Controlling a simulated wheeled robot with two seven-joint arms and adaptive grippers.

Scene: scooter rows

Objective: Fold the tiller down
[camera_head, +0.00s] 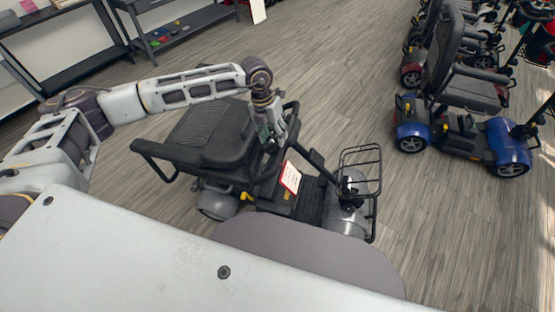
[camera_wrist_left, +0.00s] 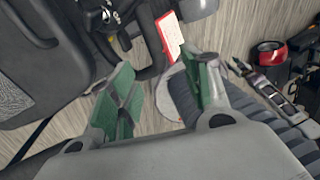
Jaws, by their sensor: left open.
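A grey scooter stands right in front of me, with a black seat (camera_head: 212,135) and a wire basket (camera_head: 361,172) at its front end. Its black tiller (camera_head: 316,158) leans up and back from the front end toward the seat. A red-edged white tag (camera_head: 290,177) hangs by it, and the tag also shows in the left wrist view (camera_wrist_left: 172,36). My left gripper (camera_head: 271,143) is over the scooter, close to the tiller's upper end. In the left wrist view its green fingers (camera_wrist_left: 164,98) are apart with nothing clearly between them. Whether a finger touches the tiller cannot be told.
A blue scooter (camera_head: 482,133) stands at the right, with more scooters (camera_head: 480,45) in a row behind it. A dark shelf (camera_head: 185,27) with small coloured items stands at the back left. The wooden floor (camera_head: 345,80) between is clear.

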